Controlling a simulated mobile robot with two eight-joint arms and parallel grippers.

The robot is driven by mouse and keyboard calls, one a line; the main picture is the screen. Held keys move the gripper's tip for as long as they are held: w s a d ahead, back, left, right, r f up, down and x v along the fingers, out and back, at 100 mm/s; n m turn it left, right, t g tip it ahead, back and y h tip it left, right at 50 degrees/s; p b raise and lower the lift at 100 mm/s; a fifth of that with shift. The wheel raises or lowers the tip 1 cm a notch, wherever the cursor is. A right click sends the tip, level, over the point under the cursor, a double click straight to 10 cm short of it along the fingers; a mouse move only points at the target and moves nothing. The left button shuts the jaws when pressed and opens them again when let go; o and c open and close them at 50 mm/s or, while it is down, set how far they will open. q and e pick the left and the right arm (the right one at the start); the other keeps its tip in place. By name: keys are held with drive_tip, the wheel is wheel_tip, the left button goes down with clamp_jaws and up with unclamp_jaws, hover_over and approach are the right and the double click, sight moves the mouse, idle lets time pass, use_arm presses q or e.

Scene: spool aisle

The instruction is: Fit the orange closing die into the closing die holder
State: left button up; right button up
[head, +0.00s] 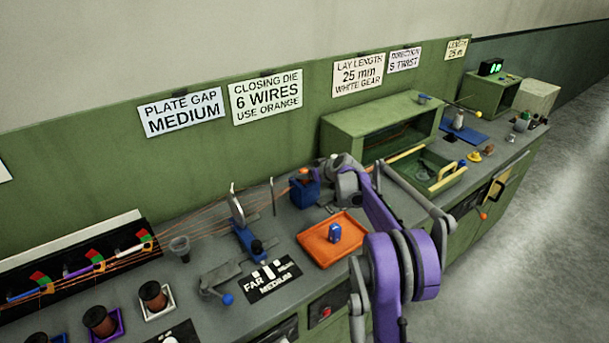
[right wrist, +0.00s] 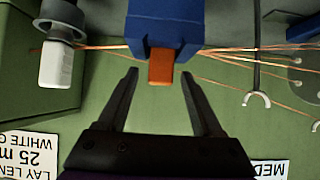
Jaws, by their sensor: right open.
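The orange closing die (right wrist: 161,68) sits in the blue closing die holder (right wrist: 165,22), with its end sticking out of the block. In the head view the holder (head: 304,194) stands on the bench with the orange die (head: 302,172) at its top. My right gripper (right wrist: 160,76) is open, its two fingertips on either side of the die's end with gaps showing between. How deep the die sits is hidden by the holder. My left gripper is not in view.
An orange tray (head: 318,256) with a blue piece (head: 334,232) lies in front of the holder. Copper wires (right wrist: 100,47) run in to the holder from both sides. A green shelf box (head: 352,137) stands behind my right arm. A blue-based plate stand (head: 247,240) is to the left.

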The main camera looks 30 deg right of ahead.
drive_tip(key=a+v, duration=0.1)
drive_tip(key=v, duration=0.9)
drive_tip(key=s+a+f+g, duration=0.1)
drive_tip(key=s+a+g, duration=0.2)
drive_tip(key=s+a, duration=1.45)
drive_tip(key=s+a+f+g, duration=0.1)
drive_tip(key=s+a+f, duration=0.3)
drive_tip(key=s, duration=0.6)
drive_tip(key=s+a+f+g, duration=0.1)
drive_tip(key=s+a+f, duration=0.4)
drive_tip(key=s, duration=0.4)
drive_tip(key=shift+s+f+m+g+h, duration=0.3)
drive_tip(key=shift+s+m+h, duration=0.05)
drive_tip(key=shift+m+h, duration=0.05)
